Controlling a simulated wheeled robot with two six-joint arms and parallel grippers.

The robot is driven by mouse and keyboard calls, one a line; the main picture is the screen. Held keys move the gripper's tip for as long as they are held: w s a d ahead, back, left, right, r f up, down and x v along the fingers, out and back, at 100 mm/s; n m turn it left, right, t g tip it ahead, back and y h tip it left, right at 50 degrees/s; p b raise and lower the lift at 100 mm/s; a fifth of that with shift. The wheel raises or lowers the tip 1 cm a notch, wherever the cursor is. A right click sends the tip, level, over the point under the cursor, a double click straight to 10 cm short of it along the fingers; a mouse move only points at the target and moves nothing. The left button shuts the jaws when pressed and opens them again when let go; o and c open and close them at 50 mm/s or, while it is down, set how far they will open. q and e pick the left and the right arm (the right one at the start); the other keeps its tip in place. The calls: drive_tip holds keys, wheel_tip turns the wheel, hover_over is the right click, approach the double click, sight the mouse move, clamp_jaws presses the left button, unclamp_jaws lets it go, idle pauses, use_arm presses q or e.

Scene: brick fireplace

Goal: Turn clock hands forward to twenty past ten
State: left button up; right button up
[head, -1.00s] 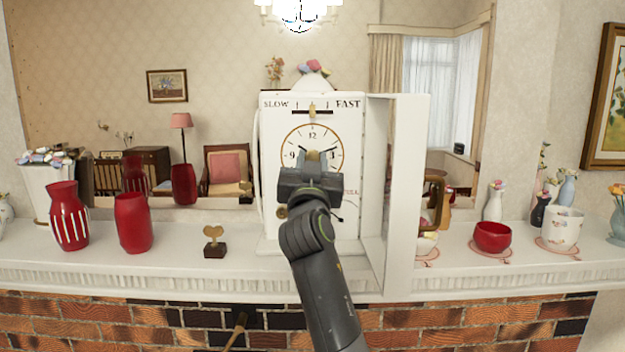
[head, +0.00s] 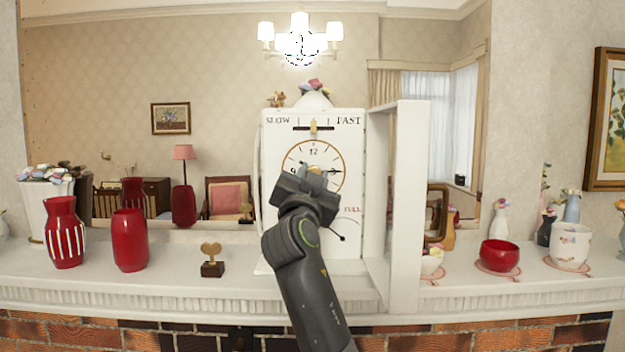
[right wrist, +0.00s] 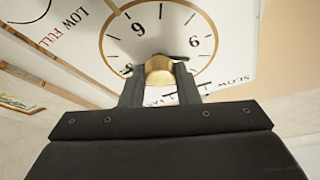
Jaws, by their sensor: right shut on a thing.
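The white clock (head: 350,215) stands on the mantel. Its round dial (head: 332,152) sits in its upper half, partly hidden by my right gripper (head: 315,170). In the right wrist view the dial (right wrist: 160,20) appears upside down, and my right gripper (right wrist: 160,75) is shut on the brass knob (right wrist: 160,70) at its centre. A dark hand (head: 333,171) points right, near the 3. In the right wrist view another dark hand (right wrist: 180,58) shows short beside the knob, toward the 9 side; its exact reading is unclear. My left gripper is out of view.
The clock's white door frame (head: 411,205) stands open to its right, jutting forward. A small heart-shaped ornament (head: 211,252) and red vases (head: 129,240) stand left. A red bowl (head: 499,254) and a white pot (head: 571,246) stand right. The mantel front is mostly clear.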

drive_tip(key=o, duration=1)
drive_tip(key=shift+c, duration=0.2)
drive_tip(key=b+v, duration=1.7)
drive_tip(key=b, duration=0.3)
drive_tip(key=shift+s, duration=0.15)
